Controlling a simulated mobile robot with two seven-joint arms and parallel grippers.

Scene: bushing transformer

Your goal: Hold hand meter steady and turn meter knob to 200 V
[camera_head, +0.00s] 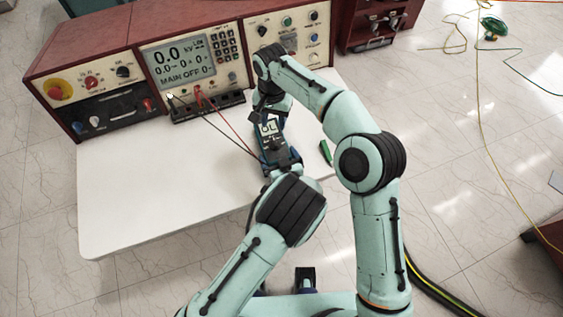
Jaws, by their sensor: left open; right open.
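The hand meter (269,127) lies on the white table, its small screen reading "OL". My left gripper (283,161) is at the meter's near end, open; its fingertips are small and hard to make out. My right gripper (268,106) is at the meter's far end, open, coming down from above. I cannot tell whether either gripper touches the meter. The meter knob cannot be made out, and much of the meter's body is hidden by the grippers.
A red-cased control bench (185,63) with a large display stands behind the white table (130,205). Red and black leads (225,127) run from the bench toward the meter. A green object (325,152) lies right of the meter. The table's left side is clear.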

